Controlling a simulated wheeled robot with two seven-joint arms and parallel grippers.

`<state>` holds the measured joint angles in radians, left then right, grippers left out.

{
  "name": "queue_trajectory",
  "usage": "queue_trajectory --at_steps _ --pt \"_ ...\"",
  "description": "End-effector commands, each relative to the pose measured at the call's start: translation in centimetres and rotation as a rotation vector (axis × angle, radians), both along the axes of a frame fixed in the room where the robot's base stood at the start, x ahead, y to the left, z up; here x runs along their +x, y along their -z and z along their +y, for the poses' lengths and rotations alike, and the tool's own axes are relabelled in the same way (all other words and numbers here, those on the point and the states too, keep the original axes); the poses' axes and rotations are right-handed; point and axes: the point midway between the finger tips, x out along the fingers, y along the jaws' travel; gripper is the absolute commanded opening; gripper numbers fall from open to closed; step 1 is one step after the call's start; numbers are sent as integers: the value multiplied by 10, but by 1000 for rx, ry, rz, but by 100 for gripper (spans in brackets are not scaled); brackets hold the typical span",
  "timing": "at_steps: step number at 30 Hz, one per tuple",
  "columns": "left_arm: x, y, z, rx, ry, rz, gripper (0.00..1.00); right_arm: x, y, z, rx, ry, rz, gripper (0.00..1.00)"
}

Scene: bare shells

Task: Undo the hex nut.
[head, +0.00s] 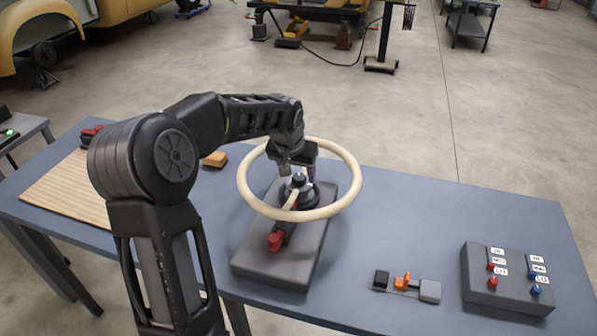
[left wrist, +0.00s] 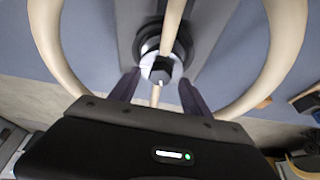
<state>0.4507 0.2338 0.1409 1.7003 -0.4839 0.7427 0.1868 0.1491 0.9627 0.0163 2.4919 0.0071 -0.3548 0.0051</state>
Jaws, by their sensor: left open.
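A cream steering wheel (head: 353,184) is mounted on a grey block (head: 260,259) on the table. The dark hex nut (head: 299,179) sits at the hub, in the middle of the wheel. In the left wrist view the nut (left wrist: 160,73) shows beyond the fingertips, roughly centred between them. My left gripper (head: 297,166) reaches over the far part of the rim to the hub; its two fingers (left wrist: 158,88) are open. I cannot tell how far down the nut they reach, and no contact shows. My right gripper is not in view.
The wheel's rim (left wrist: 278,60) surrounds the gripper. A red knob (head: 275,241) is on the block's near side. A switch box (head: 508,277) and a small orange-and-grey piece (head: 402,283) are at the right. A wooden board (head: 70,190) lies left.

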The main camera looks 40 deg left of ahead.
Motion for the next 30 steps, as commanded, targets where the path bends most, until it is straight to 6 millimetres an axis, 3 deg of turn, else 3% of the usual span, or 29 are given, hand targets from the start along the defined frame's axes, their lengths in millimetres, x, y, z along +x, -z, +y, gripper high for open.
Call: queue_trajectory --at_steps 4,12,30 --pt "4 10 1 0 0 0 56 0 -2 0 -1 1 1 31" --pt "5 11 1 0 0 -1 56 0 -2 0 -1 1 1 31" --pt "4 11 1 0 0 -1 6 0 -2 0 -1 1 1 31"
